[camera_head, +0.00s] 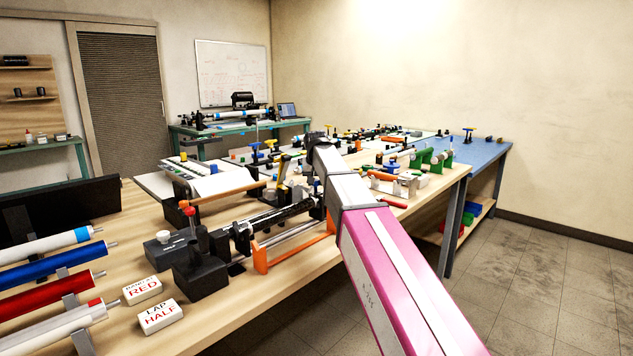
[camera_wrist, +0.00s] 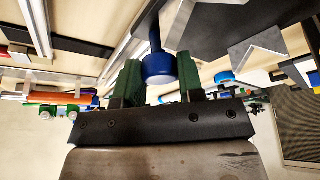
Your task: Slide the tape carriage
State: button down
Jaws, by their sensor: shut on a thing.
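In the wrist view my gripper (camera_wrist: 158,80) has its two green fingers on either side of a blue round knob (camera_wrist: 158,66) on a dark stem, and it is shut on the knob. The knob looks like the handle of the tape carriage, but most of the carriage is hidden. In the head view my white and magenta arm reaches over the winding rig and hides the gripper and knob. The rig shows a black mandrel (camera_head: 285,214), silver rails (camera_head: 288,240) and an orange end frame (camera_head: 262,258).
A black drive block (camera_head: 200,268) and a red-knobbed lever (camera_head: 189,210) stand left of the rig. White label blocks (camera_head: 160,316) and coloured rollers (camera_head: 52,296) lie at the near left. A blue-topped bench (camera_head: 470,155) stands behind at right. Open floor (camera_head: 560,270) lies at right.

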jog(key=s+a, duration=1.5)
jog(key=shift+s+a, duration=0.15)
jog(key=shift+s, duration=0.05)
jog(key=c, duration=0.8)
grip_release()
jog(key=shift+o, duration=0.2)
jog(key=v, duration=1.1)
jog(key=shift+s+f, duration=0.1)
